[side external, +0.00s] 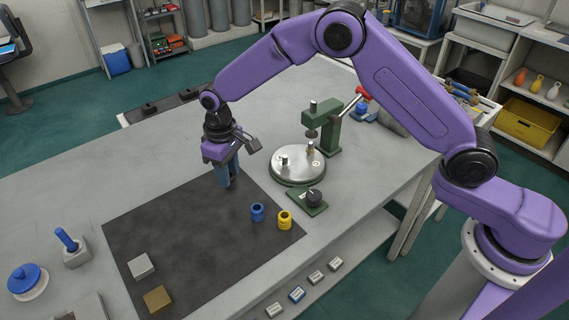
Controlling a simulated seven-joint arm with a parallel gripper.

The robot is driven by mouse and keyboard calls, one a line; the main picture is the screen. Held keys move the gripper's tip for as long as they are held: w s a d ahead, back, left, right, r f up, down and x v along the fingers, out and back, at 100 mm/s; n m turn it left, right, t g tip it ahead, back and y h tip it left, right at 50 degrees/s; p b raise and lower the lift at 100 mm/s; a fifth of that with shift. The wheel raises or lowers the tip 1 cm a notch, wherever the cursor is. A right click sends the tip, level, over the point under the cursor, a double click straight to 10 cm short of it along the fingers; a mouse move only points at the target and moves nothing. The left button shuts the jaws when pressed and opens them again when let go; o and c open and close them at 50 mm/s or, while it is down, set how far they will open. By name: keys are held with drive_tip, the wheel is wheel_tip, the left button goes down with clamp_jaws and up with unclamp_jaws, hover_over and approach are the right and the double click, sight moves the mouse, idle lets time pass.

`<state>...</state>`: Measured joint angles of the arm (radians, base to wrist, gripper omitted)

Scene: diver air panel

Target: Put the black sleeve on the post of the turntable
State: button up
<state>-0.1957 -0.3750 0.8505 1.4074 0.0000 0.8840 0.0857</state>
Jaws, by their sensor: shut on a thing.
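My gripper (229,184) points down over the dark mat, left of the turntable. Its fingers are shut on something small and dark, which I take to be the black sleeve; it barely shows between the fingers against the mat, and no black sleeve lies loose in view. The turntable (292,176) is a round silver plate on a green base. Short upright posts stand on it, one toward the left (284,161) and one at the back under the green press. My gripper is apart from the turntable.
The green press (333,130) with a red-knobbed lever stands behind the turntable. A black knob (315,197) sits at its front. A blue sleeve (257,213) and a yellow sleeve (285,220) stand on the mat (205,250). Grey and brown blocks lie front left.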

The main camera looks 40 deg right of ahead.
drive_tip(key=d+r, duration=0.5)
drive_tip(key=d, duration=0.3)
wheel_tip(320, 180, up, 4)
hover_over(285, 157)
drive_tip(key=shift+f, duration=2.95)
drive_tip(key=shift+f, duration=1.45)
drive_tip(key=o, duration=1.4)
drive_tip(key=shift+o, duration=0.2)
wheel_tip(285, 157, up, 8)
drive_tip(key=shift+f, duration=0.2)
idle(0.5)
